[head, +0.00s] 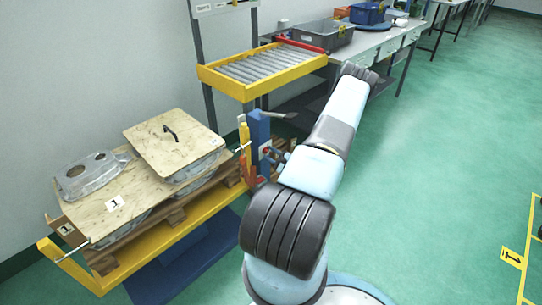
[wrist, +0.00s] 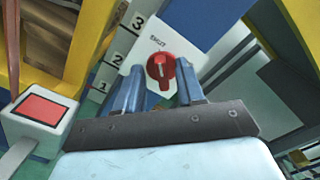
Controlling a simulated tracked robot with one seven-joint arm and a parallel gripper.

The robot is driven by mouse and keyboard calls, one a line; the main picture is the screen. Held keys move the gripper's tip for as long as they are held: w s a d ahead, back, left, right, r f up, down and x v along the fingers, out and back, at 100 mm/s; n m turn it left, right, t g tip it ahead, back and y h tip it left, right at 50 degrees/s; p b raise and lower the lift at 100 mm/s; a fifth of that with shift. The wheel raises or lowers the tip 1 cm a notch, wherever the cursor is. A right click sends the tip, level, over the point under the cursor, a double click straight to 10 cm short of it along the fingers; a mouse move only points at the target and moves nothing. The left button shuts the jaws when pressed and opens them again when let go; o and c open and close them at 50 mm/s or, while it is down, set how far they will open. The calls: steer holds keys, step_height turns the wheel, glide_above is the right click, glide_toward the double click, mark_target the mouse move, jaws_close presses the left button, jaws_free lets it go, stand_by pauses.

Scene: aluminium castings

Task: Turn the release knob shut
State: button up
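The release knob (wrist: 161,72) is red with a pale pointer mark and sits on a white plate (wrist: 153,45) with small dark lettering, too blurred to read surely. The plate is on a blue post, which also shows in the head view (head: 259,128). My gripper (wrist: 159,65) is open, with one blue finger to the left of the knob and one to the right in the wrist view. I cannot tell whether either finger touches it. In the head view my arm hides most of the gripper beside the post.
A box with a red square button (wrist: 41,109) is at the left in the wrist view, near a 1-2-3 scale (wrist: 117,58). A yellow-framed roller shelf (head: 265,65) is above the post. A wooden-topped stack of castings (head: 174,143) stands left.

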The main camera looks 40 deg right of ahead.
steer(key=s+d, duration=0.1)
steer(key=s, duration=1.2)
steer(key=shift+s, duration=0.4)
steer(key=shift+f, duration=0.1)
